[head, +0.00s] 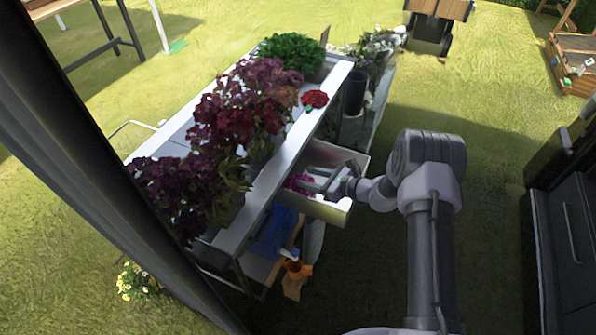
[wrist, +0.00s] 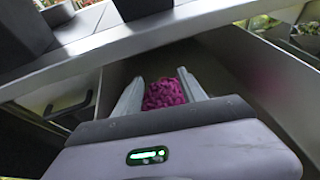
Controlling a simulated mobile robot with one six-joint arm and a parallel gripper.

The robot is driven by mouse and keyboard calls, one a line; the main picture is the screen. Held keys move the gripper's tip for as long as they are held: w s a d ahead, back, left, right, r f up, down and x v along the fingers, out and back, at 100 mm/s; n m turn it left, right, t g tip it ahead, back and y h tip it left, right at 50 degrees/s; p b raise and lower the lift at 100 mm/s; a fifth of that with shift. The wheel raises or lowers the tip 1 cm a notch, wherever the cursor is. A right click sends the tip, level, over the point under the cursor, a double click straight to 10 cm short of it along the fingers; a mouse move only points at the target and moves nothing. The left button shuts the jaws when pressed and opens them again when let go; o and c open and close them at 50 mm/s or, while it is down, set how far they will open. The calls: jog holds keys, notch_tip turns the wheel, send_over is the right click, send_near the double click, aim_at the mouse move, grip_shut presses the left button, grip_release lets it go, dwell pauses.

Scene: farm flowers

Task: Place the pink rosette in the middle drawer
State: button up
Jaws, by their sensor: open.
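The pink rosette (head: 297,183) is inside an open drawer (head: 322,209) under the white table top. My gripper (head: 308,180) reaches into this drawer from the right. In the wrist view my gripper (wrist: 160,82) is open, and the rosette (wrist: 163,95) shows between its two fingers, low in the drawer (wrist: 232,62). Whether a finger touches the rosette, I cannot tell. The drawer's place among the others is not clear from these views.
The table top (head: 262,203) overhangs the drawer's inner part. Dark red leafy plants (head: 240,110), a green plant (head: 292,50) and a red rosette (head: 314,99) are on it. An orange spray bottle (head: 294,265) is below.

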jog(key=shift+s+d+r, duration=0.2)
jog(key=shift+s+d, duration=0.05)
jog(key=shift+d, duration=0.2)
jog(key=s+a+r+n+g+h, duration=0.15)
jog(key=s+r+n, duration=0.35)
jog(key=r, duration=0.6)
jog(key=s+r+n+g, duration=0.3)
jog(key=s+r+n, duration=0.15)
jog(key=r, duration=0.75)
jog(key=s+d+r+n+t+h, duration=0.1)
jog(key=s+d+r+n+h, duration=0.1)
jog(key=s, duration=0.6)
jog(key=s+d+r+n+t+h, duration=0.1)
jog(key=s+d+r+n+h, duration=0.2)
jog(key=s+d, duration=0.3)
jog(key=s+d+r+n+t+h, duration=0.1)
jog(key=s+d+r+n+h, duration=0.2)
jog(key=s, duration=0.9)
jog(key=shift+d+r+n+t, duration=0.35)
jog(key=shift+d+r+n, duration=0.1)
jog(key=shift+r+n, duration=0.5)
